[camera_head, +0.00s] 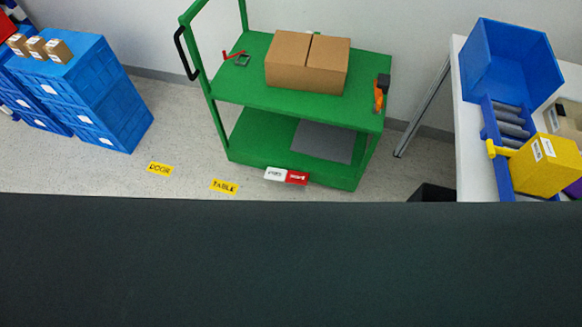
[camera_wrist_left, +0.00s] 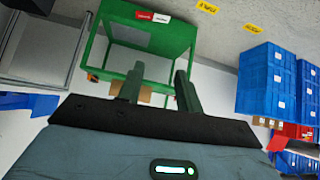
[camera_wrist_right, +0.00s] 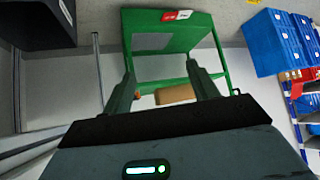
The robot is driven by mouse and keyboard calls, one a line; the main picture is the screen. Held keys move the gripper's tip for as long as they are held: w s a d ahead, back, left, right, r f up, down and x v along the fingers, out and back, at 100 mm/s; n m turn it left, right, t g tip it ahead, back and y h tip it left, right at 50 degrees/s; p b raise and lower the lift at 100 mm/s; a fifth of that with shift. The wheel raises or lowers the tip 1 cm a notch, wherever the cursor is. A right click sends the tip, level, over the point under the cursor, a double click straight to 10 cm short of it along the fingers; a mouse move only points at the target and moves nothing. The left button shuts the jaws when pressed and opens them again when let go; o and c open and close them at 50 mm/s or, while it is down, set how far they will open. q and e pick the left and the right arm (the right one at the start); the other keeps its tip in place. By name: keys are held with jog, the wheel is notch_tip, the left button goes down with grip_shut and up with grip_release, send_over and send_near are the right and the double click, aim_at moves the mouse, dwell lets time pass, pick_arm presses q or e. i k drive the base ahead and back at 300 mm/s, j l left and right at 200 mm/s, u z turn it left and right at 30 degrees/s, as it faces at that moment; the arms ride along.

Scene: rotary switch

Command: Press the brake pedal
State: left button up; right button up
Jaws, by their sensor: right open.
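The green cart (camera_head: 245,83) stands by the wall in the head view. A white and red pedal pair (camera_head: 286,176) sits at the middle of its lower front edge; the red half is on the right. The text on it is too small to read. The pedal also shows near the top of the left wrist view (camera_wrist_left: 152,17) and the right wrist view (camera_wrist_right: 176,15). My left gripper (camera_wrist_left: 158,82) has its fingers apart with nothing between them. My right gripper (camera_wrist_right: 160,82) is open and empty. Both are apart from the cart. Neither shows in the head view.
A cardboard box (camera_head: 307,65) and an orange tool (camera_head: 379,95) are on the cart top. Blue crates (camera_head: 85,88) stand left. A white table (camera_head: 470,120) with a blue bin (camera_head: 510,62) is right. Yellow floor labels (camera_head: 224,186) lie before the cart. A dark surface hides the foreground.

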aim_at(274, 173)
jog(key=j, duration=0.5)
jog(key=k+j, duration=0.15)
jog(key=j, duration=0.35)
jog(key=z, duration=1.55)
